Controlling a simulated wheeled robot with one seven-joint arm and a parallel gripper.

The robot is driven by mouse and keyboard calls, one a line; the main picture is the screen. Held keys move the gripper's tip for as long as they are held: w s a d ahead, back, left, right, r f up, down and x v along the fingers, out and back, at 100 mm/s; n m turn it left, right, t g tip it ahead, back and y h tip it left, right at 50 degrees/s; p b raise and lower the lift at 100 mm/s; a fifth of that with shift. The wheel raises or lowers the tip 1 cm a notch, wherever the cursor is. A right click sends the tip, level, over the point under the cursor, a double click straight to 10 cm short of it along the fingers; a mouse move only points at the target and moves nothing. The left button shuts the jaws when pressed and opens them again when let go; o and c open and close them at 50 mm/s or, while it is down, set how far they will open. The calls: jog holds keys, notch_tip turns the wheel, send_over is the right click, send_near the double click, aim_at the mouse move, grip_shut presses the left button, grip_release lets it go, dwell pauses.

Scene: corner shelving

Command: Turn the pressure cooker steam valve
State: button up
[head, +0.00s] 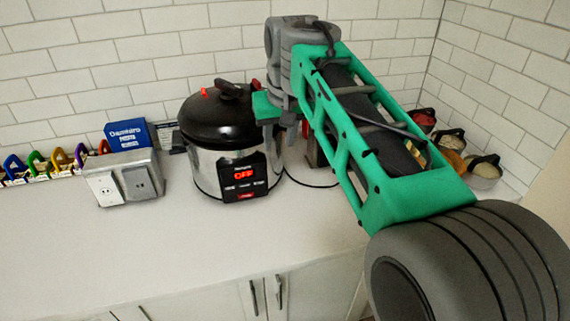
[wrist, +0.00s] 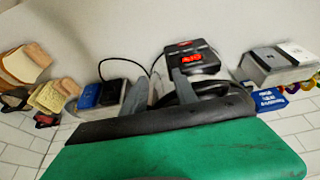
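The pressure cooker (head: 207,165) stands on the white counter against the back wall. It has a black lid (head: 206,120), a steel body and a front panel (head: 243,178) with a red OFF display. The panel also shows in the wrist view (wrist: 190,57). A dark raised knob or handle (head: 230,89) is on top of the lid. A small red piece (head: 204,92) stands at the lid's left; I cannot tell if it is the steam valve. My gripper (head: 278,125) is just right of the lid. Its fingers (wrist: 162,92) look apart and empty in the wrist view.
A grey outlet box (head: 124,178) and a blue box (head: 131,135) stand left of the cooker, with several colourful items further left. A black cord lies right of the cooker. The front counter (head: 110,240) is clear.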

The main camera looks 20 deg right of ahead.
jog(key=s+f, duration=0.1)
jog(key=f, duration=0.1)
jog(key=s+f, duration=0.1)
jog(key=s, duration=0.1)
jog(key=shift+f, duration=0.35)
